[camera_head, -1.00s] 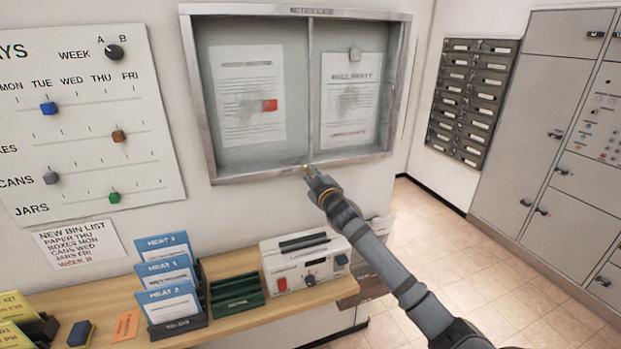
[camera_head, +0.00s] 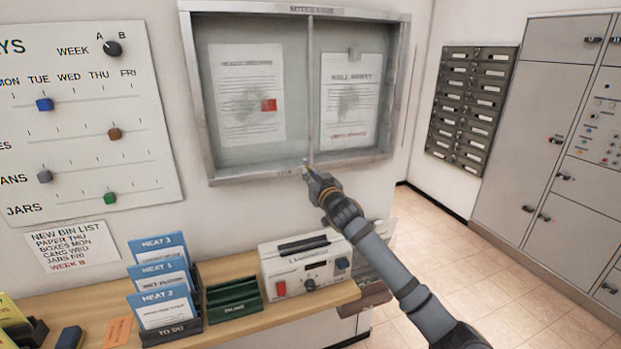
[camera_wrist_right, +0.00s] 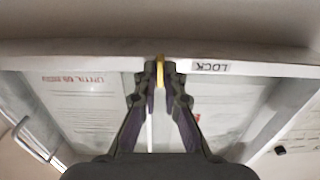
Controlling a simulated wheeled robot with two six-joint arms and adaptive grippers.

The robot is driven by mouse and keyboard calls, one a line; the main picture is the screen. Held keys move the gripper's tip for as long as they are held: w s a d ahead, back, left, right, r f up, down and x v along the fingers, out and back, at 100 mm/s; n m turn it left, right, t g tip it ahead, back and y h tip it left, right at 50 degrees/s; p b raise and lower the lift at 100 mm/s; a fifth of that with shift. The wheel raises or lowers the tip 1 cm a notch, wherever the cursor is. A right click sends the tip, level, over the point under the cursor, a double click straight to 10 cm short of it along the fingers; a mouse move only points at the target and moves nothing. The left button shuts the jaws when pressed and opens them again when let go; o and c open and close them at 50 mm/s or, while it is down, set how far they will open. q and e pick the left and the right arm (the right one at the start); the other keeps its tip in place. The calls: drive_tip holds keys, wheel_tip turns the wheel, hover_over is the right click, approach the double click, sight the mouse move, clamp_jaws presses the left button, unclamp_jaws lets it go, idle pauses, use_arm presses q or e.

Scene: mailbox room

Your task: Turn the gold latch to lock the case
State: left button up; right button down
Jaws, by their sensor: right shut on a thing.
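The case is a grey-framed glass notice case (camera_head: 195,95) on the wall in the head view, with two panes and papers inside. Its bottom rail also shows in the right wrist view (camera_wrist_right: 90,52), with a LOCK label (camera_wrist_right: 210,67) beside the latch. The gold latch (camera_wrist_right: 160,72) stands at the rail in the wrist view, between my fingertips. My right gripper (camera_wrist_right: 159,92) is shut on it; in the head view the right gripper (camera_head: 309,170) is at the case's lower middle edge. The fingers hide part of the latch. My left gripper is not in view.
Below the case, a wooden shelf (camera_head: 235,325) holds blue-carded folders (camera_head: 163,290), a green tray (camera_head: 234,297) and a white device (camera_head: 305,262). A board with sliders (camera_head: 85,110) is at left. Grey mailboxes (camera_head: 470,105) and cabinets (camera_head: 560,120) stand at right, with open floor before them.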

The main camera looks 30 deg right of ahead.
drive_tip(key=shift+f, duration=0.2)
idle(0.3)
drive_tip(key=c, duration=1.5)
unclamp_jaws()
drive_tip(key=shift+r, duration=0.1)
drive_tip(key=shift+o, duration=0.2)
drive_tip(key=v, duration=0.7)
drive_tip(key=shift+s+a, duration=0.15)
drive_tip(key=shift+s, duration=0.05)
